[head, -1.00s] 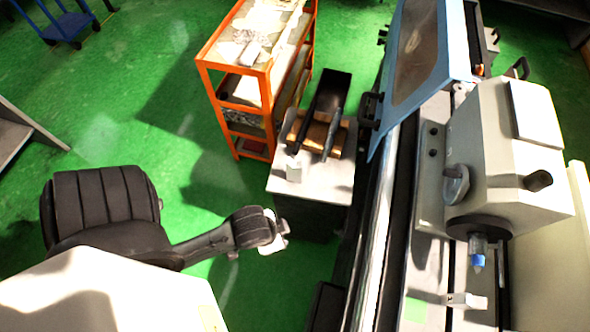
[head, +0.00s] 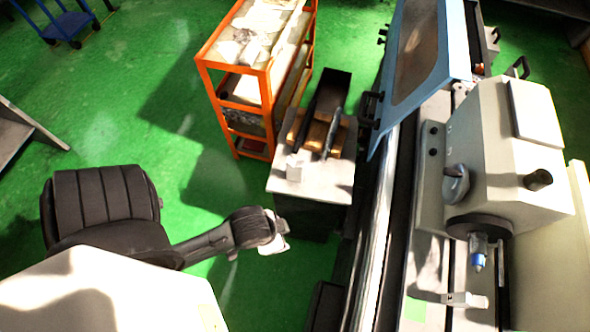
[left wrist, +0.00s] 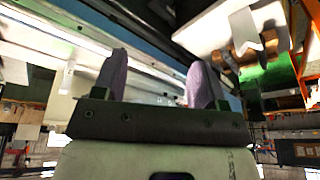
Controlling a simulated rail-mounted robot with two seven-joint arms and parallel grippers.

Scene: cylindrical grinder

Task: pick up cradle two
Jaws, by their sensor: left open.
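Light brown wooden blocks (head: 316,133) lie on a small grey table (head: 315,182), with dark bars across them. They may be the cradles; I cannot tell which is cradle two. A small white block (head: 294,168) stands at the table's near left. In the left wrist view, a brown block (left wrist: 238,35) and a white piece (left wrist: 246,32) show upper right, beyond the fingers. My left gripper (head: 275,243) is in front of the table, apart from it, its fingers hidden in the head view. In the wrist view my left gripper (left wrist: 158,80) is open and empty. My right gripper is not in view.
An orange shelf (head: 265,95) stands behind the table on the left. The grinder, with its blue guard (head: 452,40) and grey head (head: 505,155), runs close along the table's right side.

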